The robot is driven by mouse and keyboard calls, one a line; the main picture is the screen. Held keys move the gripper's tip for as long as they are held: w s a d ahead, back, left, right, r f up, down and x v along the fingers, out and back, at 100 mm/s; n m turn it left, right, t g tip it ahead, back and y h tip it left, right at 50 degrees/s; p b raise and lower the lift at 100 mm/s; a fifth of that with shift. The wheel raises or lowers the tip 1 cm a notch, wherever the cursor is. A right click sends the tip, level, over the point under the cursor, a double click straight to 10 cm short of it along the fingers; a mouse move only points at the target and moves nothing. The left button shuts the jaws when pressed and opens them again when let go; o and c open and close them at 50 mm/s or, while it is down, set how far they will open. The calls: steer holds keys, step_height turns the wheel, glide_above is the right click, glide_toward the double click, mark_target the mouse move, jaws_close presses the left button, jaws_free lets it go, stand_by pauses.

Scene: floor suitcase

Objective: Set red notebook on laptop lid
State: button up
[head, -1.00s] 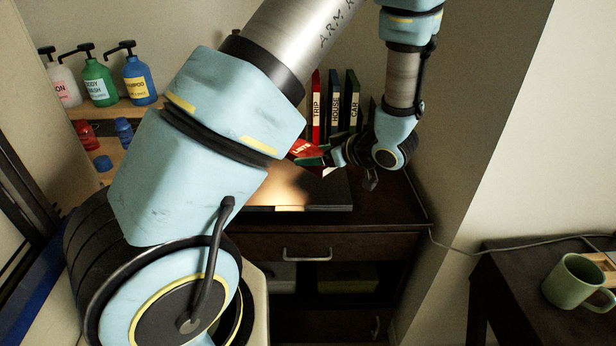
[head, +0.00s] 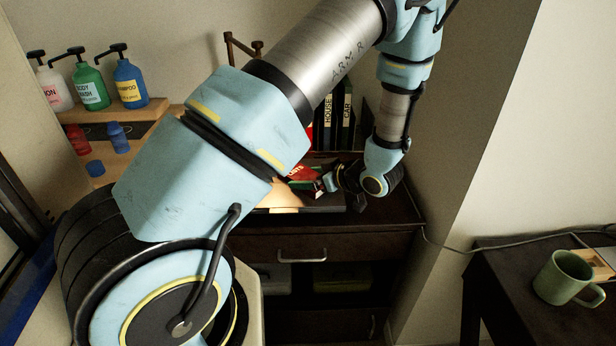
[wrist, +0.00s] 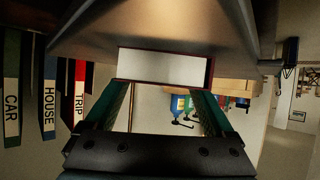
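The red notebook (head: 303,173) is in my gripper (head: 326,181), low over the laptop in the head view. In the wrist view its white page edge with a thin red cover (wrist: 163,68) spans between the two green fingertips, with my gripper (wrist: 162,92) closed on its sides. The laptop lid (head: 275,199) lies flat on the dark cabinet top, partly hidden by my arm and lit by a warm patch. The grey-brown surface (wrist: 165,25) close by the notebook in the wrist view seems to be the lid. I cannot tell whether notebook and lid touch.
Pump bottles (head: 130,84) stand on a wooden shelf at left. A green mug (head: 563,277) stands on a separate dark table at right. A drawer handle (head: 302,256) is on the cabinet front.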

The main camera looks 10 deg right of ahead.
steer(key=shift+o, duration=0.7)
steer(key=shift+r, duration=0.1)
steer(key=shift+s+r, duration=0.1)
steer(key=shift+r, duration=0.05)
steer(key=b+v, duration=0.2)
steer(key=v, duration=0.9)
steer(key=shift+s+d+r, duration=0.15)
steer(key=shift+s+d, duration=0.1)
steer(key=w+r+m+h, duration=0.1)
steer(key=w+r+h, duration=0.1)
steer(key=w+h, duration=0.45)
step_height(320, 180, up, 4)
steer(key=m+g+h, duration=0.3)
steer(key=m, duration=0.2)
glide_above(299, 179)
steer(key=s+a+m+g+y, duration=0.1)
steer(key=s+a+m+g, duration=0.2)
steer(key=s+a, duration=0.8)
steer(key=a+g, duration=0.2)
steer(key=a, duration=0.1)
steer(key=shift+s+a+y, duration=0.2)
steer(key=shift+s+y, duration=0.15)
